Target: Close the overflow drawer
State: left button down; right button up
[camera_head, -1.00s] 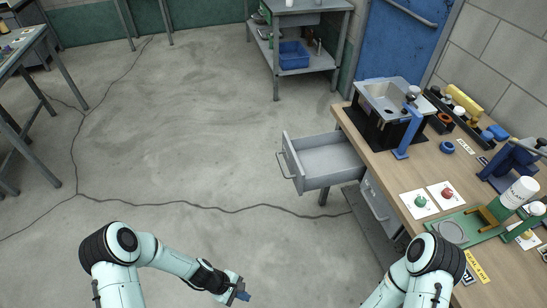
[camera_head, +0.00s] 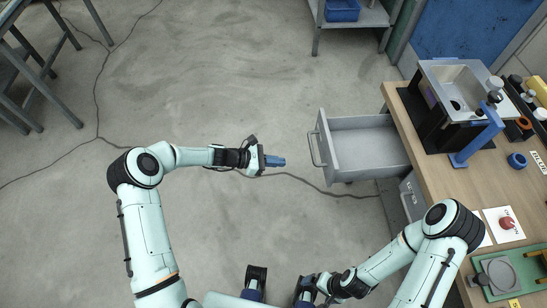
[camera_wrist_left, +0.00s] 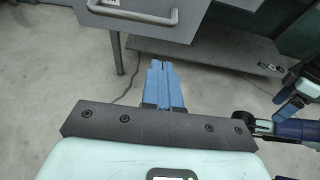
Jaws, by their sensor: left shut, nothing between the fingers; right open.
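The grey drawer (camera_head: 365,146) is pulled well out of the left side of the workbench, its inside empty. Its bar handle (camera_head: 314,149) faces left. My left gripper (camera_head: 284,161) is shut and empty, its blue fingers pointing right toward the drawer front, a short gap left of the handle. In the left wrist view the shut blue fingers (camera_wrist_left: 160,66) point toward the drawer front (camera_wrist_left: 170,32), whose handle (camera_wrist_left: 135,18) is at the top. My right gripper (camera_head: 304,294) is low in the head view, away from the drawer; its fingers are partly hidden.
A second drawer (camera_head: 411,198) sits shut in the bench below the open one. The wooden workbench (camera_head: 440,182) carries a sink unit (camera_head: 458,88), a blue ring and a red button. The floor left of the drawer is clear apart from a cable (camera_head: 300,181).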

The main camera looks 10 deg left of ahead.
pick_arm(q)
jog(key=r+x, duration=0.2)
jog(key=x, duration=0.7)
jog(key=shift+w+d+p, duration=0.2)
jog(key=shift+d+p, duration=0.1)
jog(key=shift+d, duration=0.1)
pick_arm(e)
jog(key=shift+w+r, duration=0.2)
jog(key=shift+r, duration=0.1)
pick_arm(q)
jog(key=shift+d, duration=0.15)
pick_arm(e)
jog(key=shift+d, duration=0.1)
